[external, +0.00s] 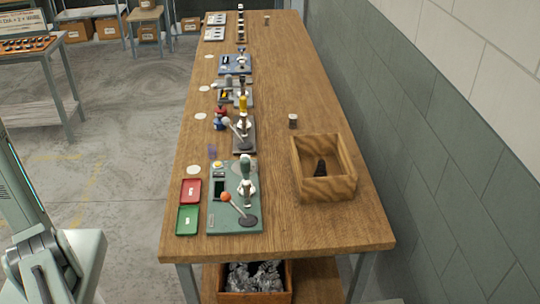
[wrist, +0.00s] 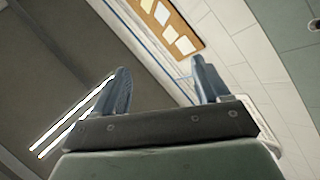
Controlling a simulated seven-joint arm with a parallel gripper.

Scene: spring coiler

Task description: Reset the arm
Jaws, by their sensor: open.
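My gripper (wrist: 160,88) shows in the wrist view with its two blue-grey fingers apart and nothing between them. Behind the fingers are a wall, a dark surface and a strip light, with no table in that view. In the external view only part of my arm (external: 45,245) shows at the lower left, off the table's left side. My gripper is not in the external view, so its place relative to the table cannot be told.
A long wooden table (external: 330,225) bears a green coiler station (external: 222,212) with an orange-knobbed lever, red (external: 191,191) and green (external: 188,219) trays, and a wooden box (external: 335,188) holding a dark item. More stations stand further back. The table's right front is clear.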

